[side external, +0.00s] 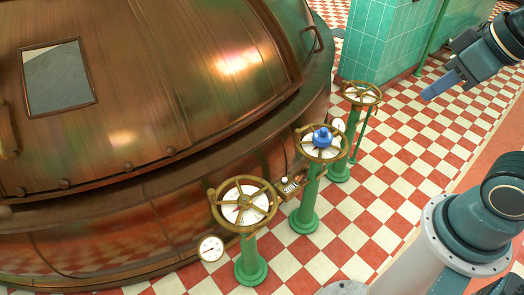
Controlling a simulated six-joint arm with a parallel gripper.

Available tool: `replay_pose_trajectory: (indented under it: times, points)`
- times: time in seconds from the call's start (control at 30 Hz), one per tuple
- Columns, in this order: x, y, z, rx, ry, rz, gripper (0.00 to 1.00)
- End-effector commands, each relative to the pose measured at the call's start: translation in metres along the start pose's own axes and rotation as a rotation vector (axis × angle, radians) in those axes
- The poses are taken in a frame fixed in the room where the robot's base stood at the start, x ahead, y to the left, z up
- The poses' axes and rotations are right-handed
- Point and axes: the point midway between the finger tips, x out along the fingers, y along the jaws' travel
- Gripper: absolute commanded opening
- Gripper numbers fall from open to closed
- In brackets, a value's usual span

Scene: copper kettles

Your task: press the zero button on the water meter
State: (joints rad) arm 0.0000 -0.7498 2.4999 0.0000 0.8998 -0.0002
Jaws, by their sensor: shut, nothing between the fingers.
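The water meter (291,186) is a small brass-coloured box with a row of counter digits, low between the front and middle valve wheels. A small pale round knob (284,180) shows at its upper left; whether this is the zero button is too small to tell. My gripper (429,95) is at the upper right, its blue-grey fingers together and pointing down-left. It is empty and well apart from the meter, above the checkered floor.
A round gauge (210,248) is at the front. The copper kettle (150,90) fills the left. Open checkered floor (400,150) lies right of the posts.

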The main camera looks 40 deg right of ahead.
Motion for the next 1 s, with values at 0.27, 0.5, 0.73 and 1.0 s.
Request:
replay_pose_trajectory:
  times: [0.27,0.5,0.73,1.0]
  points:
    - [0.005,-0.001,-0.011,-0.026,0.002,-0.002,0.0]
    - [0.019,-0.002,-0.037,-0.096,0.01,-0.011,0.0]
    - [0.041,-0.003,-0.071,-0.184,0.024,-0.024,0.0]
    - [0.074,-0.004,-0.107,-0.284,0.045,-0.041,0.0]
